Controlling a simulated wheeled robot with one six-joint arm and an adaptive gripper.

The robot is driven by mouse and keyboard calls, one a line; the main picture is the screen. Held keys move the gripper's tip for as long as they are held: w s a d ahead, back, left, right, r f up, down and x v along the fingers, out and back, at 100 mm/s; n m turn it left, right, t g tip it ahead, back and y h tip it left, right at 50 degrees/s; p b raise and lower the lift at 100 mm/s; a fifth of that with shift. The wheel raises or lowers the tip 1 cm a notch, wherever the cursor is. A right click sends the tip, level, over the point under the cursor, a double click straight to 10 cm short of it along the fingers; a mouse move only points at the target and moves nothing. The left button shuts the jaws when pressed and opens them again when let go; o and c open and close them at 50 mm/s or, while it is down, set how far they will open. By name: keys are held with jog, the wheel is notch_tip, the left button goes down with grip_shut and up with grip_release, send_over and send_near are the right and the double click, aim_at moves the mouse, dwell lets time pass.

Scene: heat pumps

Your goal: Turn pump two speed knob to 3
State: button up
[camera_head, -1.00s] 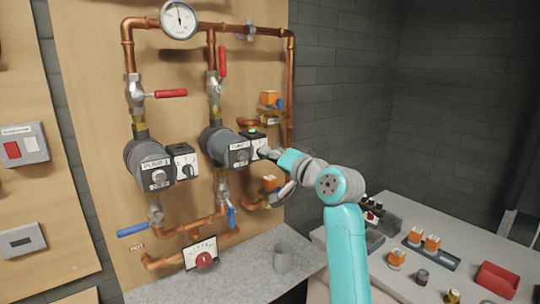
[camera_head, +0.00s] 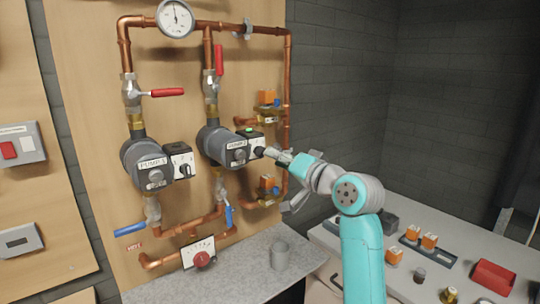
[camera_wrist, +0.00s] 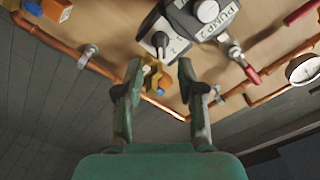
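Pump two (camera_head: 214,143), a grey body with a "PUMP 2" label, is at the right of the pump pair. Its black and white speed box (camera_head: 251,146) has a lit green top light. The dark speed knob (camera_head: 259,152) faces my gripper (camera_head: 272,153). In the wrist view the knob (camera_wrist: 160,41) has a pale pointer mark; the scale numbers around it are too small to read surely. My gripper (camera_wrist: 160,68) also shows there, with its two fingers apart and nothing between them. The knob lies just beyond the fingertips, and they appear clear of it.
Pump one (camera_head: 148,165) with its own knob box stands at the left. Copper pipes (camera_head: 288,90), red and blue valve levers and an orange-capped valve (camera_head: 268,98) surround the pumps. A bench with small parts is at the right.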

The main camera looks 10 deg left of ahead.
jog(key=v, duration=0.7)
jog(key=shift+s+d, duration=0.15)
jog(key=s+d+f+m+t+h, duration=0.1)
jog(key=s+d+f+h, duration=0.15)
jog(key=f, duration=0.75)
jog(key=s+d+f+m+t+h, duration=0.1)
jog(key=s+d+f+m+h, duration=0.15)
jog(key=f, duration=0.75)
jog(key=s+d+f+t+h, duration=0.1)
jog(key=s+d+f, duration=0.3)
jog(key=f, duration=0.6)
jog(key=s+d+f+h, duration=0.3)
jog(key=s+d+f, duration=0.1)
jog(key=s+f, duration=0.5)
jog(key=s+d+f+h, duration=0.1)
jog(key=s+d+f, duration=0.15)
jog(key=s, duration=0.65)
jog(key=s+d+f+h, duration=0.2)
jog(key=s+f, duration=0.1)
jog(key=s, duration=0.7)
jog(key=s+d+r+n, duration=0.1)
jog(key=s+r+n, duration=0.1)
jog(key=s, duration=0.7)
jog(key=s+d+r+n+g, duration=0.1)
jog(key=s+r, duration=0.1)
jog(key=s, duration=0.8)
jog(key=shift+r+n+h, duration=0.35)
jog(key=shift+h, duration=0.05)
